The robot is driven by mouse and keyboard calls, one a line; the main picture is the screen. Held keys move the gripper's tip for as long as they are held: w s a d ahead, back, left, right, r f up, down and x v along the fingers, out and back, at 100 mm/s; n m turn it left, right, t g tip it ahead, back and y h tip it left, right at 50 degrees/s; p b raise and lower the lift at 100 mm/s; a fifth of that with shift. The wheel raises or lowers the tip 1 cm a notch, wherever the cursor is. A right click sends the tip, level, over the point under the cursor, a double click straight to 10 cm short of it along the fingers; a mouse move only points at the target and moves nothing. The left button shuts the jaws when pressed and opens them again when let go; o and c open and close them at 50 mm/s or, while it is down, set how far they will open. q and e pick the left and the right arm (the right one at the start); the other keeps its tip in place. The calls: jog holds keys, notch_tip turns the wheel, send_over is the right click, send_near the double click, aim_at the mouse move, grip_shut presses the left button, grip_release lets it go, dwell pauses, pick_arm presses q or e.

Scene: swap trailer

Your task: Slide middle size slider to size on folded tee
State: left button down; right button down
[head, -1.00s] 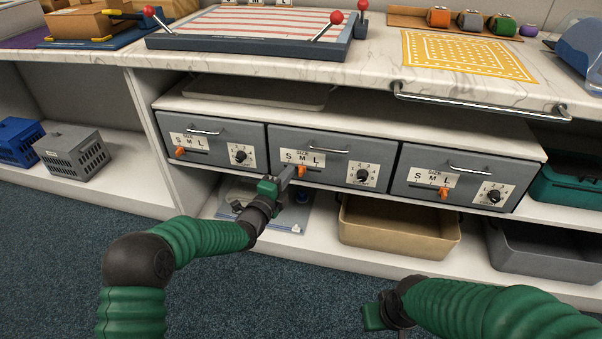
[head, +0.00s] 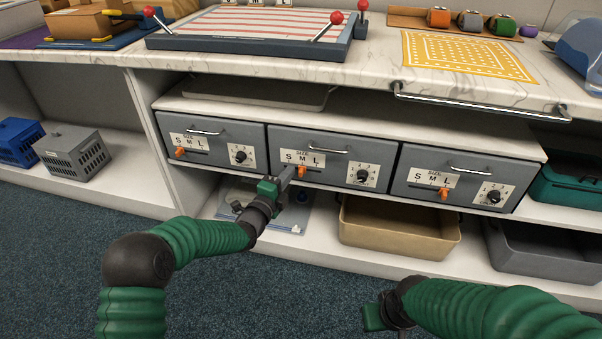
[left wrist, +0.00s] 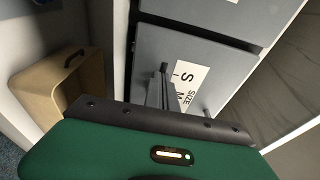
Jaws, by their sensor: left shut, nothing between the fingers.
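The middle drawer (head: 334,148) has a grey front with an S M L size card (head: 303,158). Its orange slider (head: 301,171) sits roughly under the M. My left gripper (head: 287,171) is shut and empty, its tips close to the slider's left side. I cannot tell whether they touch. In the left wrist view the shut fingers (left wrist: 162,78) point at the drawer front beside the size card (left wrist: 190,88); the slider is hidden there. My right gripper (head: 376,315) is low at the bottom, and its fingers are unclear. I cannot identify a folded tee.
The left drawer's slider (head: 180,152) is at S and the right drawer's slider (head: 444,194) near L. Each drawer has a dial and a metal handle. A tan bin (head: 400,240) and a grey bin (head: 540,255) stand below. The counter with a rail overhangs the drawers.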

pick_arm(q)
jog(key=shift+w+r, duration=0.15)
jog(key=shift+r, duration=0.2)
jog(key=shift+s+d+r, duration=0.1)
jog(key=shift+s+d, duration=0.15)
jog(key=shift+d, duration=0.35)
jog(key=shift+s+d, duration=0.25)
jog(key=shift+d, duration=0.35)
jog(key=shift+s+d+f, duration=0.1)
jog(key=shift+s+d, duration=0.15)
jog(key=shift+d, duration=0.4)
jog(key=shift+s+d+f, duration=0.1)
jog(key=shift+s+d, duration=0.1)
jog(key=shift+d, duration=0.4)
jog(key=p, duration=0.1)
send_near(310, 169)
jog(key=v, duration=0.3)
jog(key=shift+a+f, duration=0.15)
jog(key=shift+a, duration=0.1)
jog(key=shift+p, duration=0.3)
